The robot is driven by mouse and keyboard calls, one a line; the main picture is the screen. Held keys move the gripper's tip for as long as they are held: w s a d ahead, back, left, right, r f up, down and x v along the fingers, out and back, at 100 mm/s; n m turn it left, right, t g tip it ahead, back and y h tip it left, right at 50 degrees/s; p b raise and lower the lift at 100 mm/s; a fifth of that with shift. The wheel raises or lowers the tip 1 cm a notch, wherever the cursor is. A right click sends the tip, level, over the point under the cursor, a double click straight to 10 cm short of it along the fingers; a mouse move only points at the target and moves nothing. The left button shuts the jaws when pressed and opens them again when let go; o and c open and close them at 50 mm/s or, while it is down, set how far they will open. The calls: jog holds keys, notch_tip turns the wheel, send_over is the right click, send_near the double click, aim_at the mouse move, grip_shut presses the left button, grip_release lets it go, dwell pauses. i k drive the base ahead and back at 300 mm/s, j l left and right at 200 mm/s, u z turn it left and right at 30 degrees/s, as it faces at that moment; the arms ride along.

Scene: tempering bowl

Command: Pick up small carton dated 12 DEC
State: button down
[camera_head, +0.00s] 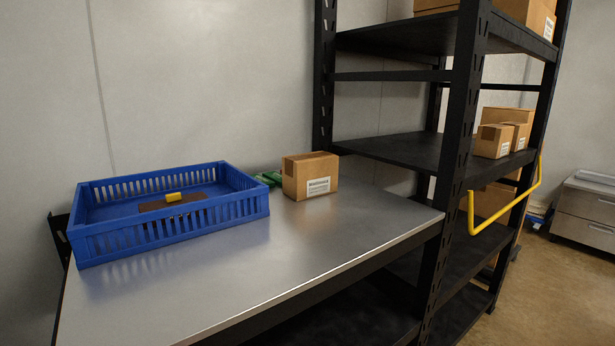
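A small brown carton (310,176) with a white label on its front stands upright on the metal worktop, right of the blue crate. The label's print is too small to read, so I cannot tell its date. More cartons with white labels (493,141) stand on the middle shelf of the black rack, and others (530,14) on the top shelf; their dates are unreadable too. My gripper is not in view.
A blue slatted crate (172,239) on the worktop (300,248) holds a small yellow item (174,197) and something flat and brown. The black rack (462,110) carries a yellow bar (471,214). The worktop's front is clear.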

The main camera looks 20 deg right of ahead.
aim_at(306, 176)
jog(key=i+l, duration=0.25)
jog(key=l, duration=0.15)
jog(key=i+l, duration=0.25)
jog(key=l, duration=0.15)
jog(key=i+l, duration=0.25)
jog(key=l, duration=0.15)
jog(key=i+l, duration=0.25)
jog(key=l, duration=0.2)
jog(key=i+l, duration=0.55)
jog(key=l, duration=0.25)
jog(key=j+u, duration=0.05)
